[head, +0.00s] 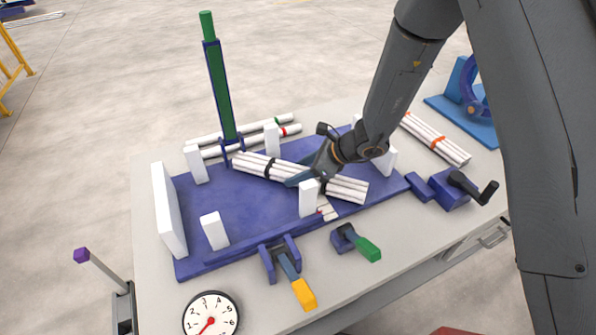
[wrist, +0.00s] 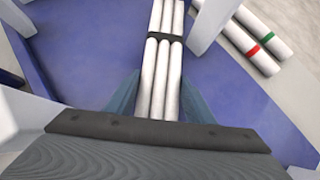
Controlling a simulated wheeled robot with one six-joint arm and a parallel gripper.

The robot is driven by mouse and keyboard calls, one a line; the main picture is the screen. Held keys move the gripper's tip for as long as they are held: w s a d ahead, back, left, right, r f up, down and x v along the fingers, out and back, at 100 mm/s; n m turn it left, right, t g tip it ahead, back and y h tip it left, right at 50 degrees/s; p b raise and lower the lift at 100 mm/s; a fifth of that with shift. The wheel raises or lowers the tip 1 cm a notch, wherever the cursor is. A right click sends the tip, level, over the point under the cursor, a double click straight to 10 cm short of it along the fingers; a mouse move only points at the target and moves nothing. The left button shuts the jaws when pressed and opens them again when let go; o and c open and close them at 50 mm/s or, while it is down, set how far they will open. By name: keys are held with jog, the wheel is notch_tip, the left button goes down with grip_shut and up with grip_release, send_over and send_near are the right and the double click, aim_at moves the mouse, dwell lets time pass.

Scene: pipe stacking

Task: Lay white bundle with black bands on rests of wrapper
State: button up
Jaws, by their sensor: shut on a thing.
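The white bundle with black bands (head: 258,167) is a group of white pipes. It also shows in the wrist view (wrist: 160,80), running away from me between the fingers. My gripper (head: 303,181) is shut around the middle of the bundle, with a finger on each side in the wrist view (wrist: 152,95). The bundle lies diagonally over a blue base (head: 205,205) with white upright posts; I cannot tell if it touches the base. A blue stand with a ring (head: 467,95) at the far right may be the wrapper; its rests are not clearly visible.
A bundle with an orange band (head: 435,138) lies at right, behind a hand crank (head: 462,187). Loose banded pipes (head: 240,138) lie behind the base.

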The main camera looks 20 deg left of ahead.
jog(key=shift+f, duration=0.1)
jog(key=o, duration=1.4)
jog(key=shift+o, duration=0.2)
jog(key=shift+r, duration=0.2)
jog(key=b+v, duration=0.3)
jog(key=v, duration=0.9)
